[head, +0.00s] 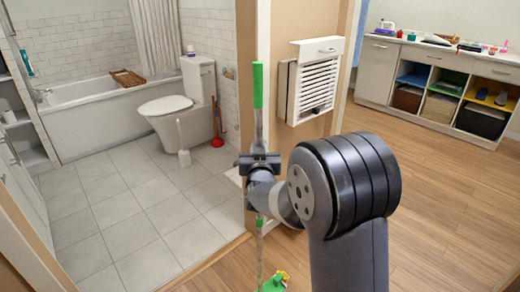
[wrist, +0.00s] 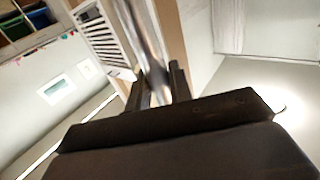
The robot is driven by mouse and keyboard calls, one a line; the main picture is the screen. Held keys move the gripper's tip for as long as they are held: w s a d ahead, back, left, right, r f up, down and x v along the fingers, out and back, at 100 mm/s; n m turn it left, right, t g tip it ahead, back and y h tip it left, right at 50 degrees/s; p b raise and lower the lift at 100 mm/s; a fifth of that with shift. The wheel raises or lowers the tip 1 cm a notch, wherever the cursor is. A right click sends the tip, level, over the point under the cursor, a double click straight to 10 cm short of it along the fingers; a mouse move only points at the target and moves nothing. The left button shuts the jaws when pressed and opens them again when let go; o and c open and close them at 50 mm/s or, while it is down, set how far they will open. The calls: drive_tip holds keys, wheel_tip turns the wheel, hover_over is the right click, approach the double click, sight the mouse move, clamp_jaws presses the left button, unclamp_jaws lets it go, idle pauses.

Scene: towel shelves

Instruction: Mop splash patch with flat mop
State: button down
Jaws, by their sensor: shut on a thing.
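The flat mop stands nearly upright in the head view, with a green grip at the top of its handle (head: 258,85). My gripper (head: 259,160) is shut around the grey handle below that grip. In the wrist view, the handle (wrist: 147,40) runs between the two dark fingers (wrist: 158,85). Below my gripper the thin handle continues down to green parts (head: 272,285) at the bottom edge, only partly in view, with a small yellow and orange item beside them. I cannot make out a splash patch on the visible floor.
The tiled bathroom floor (head: 135,215) lies left, open and mostly clear. A toilet (head: 168,107), white toilet brush (head: 183,157), red plunger (head: 217,141) and bathtub (head: 90,125) stand at its back. A wall end with a white louvered cabinet (head: 315,85) rises behind my gripper. Wood floor (head: 440,185) lies right.

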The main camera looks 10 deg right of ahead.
sight(259, 126)
drive_tip(key=shift+r+p, duration=1.5)
drive_tip(key=shift+r, duration=1.2)
wheel_tip(259, 126, up, 2)
drive_tip(key=shift+d+r+p, duration=0.1)
drive_tip(key=shift+r+p, duration=0.1)
drive_tip(key=shift+p, duration=0.9)
drive_tip(key=s+d+r+m+h+p, duration=0.1)
drive_tip(key=s+d+r+p, duration=0.3)
drive_tip(key=p, duration=1)
drive_tip(key=s+d+r+m+h+p, duration=0.1)
drive_tip(key=s+d+r+h+p, duration=0.2)
drive_tip(key=s+r+p, duration=0.5)
drive_tip(key=d+r+p, duration=0.1)
drive_tip(key=p, duration=0.6)
drive_tip(key=shift+s+r+m+g, duration=0.2)
drive_tip(key=shift+r+m+g, duration=0.1)
drive_tip(key=shift+g, duration=0.1)
drive_tip(key=shift+d, duration=0.1)
